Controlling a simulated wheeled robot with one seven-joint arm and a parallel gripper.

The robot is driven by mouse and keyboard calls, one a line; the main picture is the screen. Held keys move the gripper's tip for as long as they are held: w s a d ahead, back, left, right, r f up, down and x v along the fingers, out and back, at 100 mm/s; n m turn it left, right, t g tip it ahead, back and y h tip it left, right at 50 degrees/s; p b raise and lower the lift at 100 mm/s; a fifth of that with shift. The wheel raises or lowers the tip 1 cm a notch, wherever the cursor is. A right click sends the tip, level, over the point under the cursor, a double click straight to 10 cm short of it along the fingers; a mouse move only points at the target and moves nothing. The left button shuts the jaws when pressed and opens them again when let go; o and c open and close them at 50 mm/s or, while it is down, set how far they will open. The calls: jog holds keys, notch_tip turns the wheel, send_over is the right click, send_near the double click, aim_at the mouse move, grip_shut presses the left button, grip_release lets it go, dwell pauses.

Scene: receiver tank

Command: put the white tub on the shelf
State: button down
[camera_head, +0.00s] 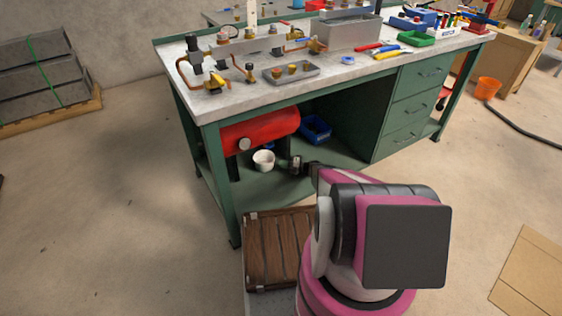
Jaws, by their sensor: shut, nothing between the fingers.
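The white tub (264,160) is small and round with an open top. It appears upright on the green lower shelf (262,194) of the workbench, in front of the red tank (262,131). My gripper (292,163) is low under the bench top, just to the right of the tub, with a small gap seen between them. It is shut and holds nothing. The fingers are small and dark in this view, and my arm hides part of the shelf to the right.
A blue bin (316,129) sits right of the tank under the bench. Green drawers (414,100) close off the right side. The bench top (225,95) overhangs the shelf and carries pipe fittings and tools. A brown slatted box (280,248) stands in front of the bench.

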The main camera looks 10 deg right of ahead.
jog(key=v, duration=0.9)
jog(key=shift+d, duration=0.4)
